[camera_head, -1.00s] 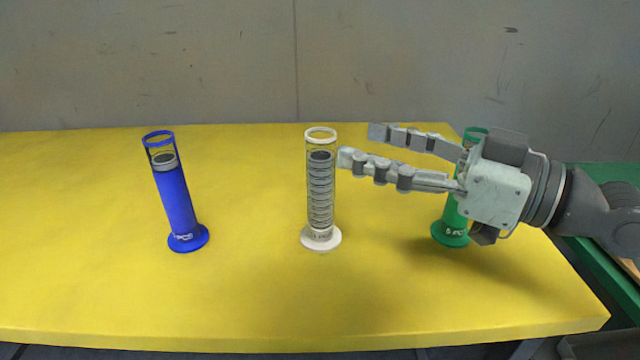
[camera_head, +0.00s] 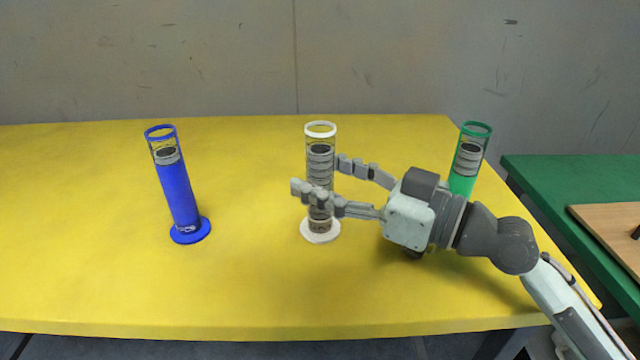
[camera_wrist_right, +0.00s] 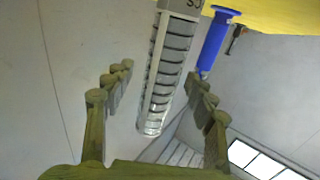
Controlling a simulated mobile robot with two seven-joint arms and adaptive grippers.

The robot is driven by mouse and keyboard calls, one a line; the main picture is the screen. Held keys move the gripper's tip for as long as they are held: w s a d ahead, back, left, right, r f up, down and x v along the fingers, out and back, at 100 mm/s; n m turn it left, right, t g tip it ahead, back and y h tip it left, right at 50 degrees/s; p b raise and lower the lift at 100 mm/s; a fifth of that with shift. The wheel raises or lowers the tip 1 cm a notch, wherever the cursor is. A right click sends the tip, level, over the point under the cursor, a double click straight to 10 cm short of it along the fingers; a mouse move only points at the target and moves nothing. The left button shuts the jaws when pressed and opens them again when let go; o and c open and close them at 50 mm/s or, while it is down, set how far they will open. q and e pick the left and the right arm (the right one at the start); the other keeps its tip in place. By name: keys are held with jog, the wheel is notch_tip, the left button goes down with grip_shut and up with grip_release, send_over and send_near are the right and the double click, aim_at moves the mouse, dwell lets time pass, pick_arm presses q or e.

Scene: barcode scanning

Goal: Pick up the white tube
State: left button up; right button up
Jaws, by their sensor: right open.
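The white tube (camera_head: 320,229) stands upright on the yellow table, with a white rim, a white round base and grey stacked discs inside. My right gripper (camera_head: 318,178) is open, with one finger in front of the tube and the other at its right, farther back. The near finger hides part of the tube's middle. In the right wrist view the white tube (camera_wrist_right: 168,62) shows between the two open fingers (camera_wrist_right: 158,85), with clear gaps on both sides. My left gripper is not in view.
A blue tube (camera_head: 178,192) stands to the left on the yellow table (camera_head: 100,280). A green tube (camera_head: 465,180) stands behind my right arm, its lower part hidden. A green table (camera_head: 550,175) with a wooden board (camera_head: 615,225) is at the right.

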jog(key=shift+w+a, duration=0.25)
jog(key=shift+a, duration=0.15)
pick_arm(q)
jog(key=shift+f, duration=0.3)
pick_arm(e)
grip_shut()
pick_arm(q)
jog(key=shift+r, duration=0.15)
pick_arm(e)
jog(key=shift+r, duration=0.2)
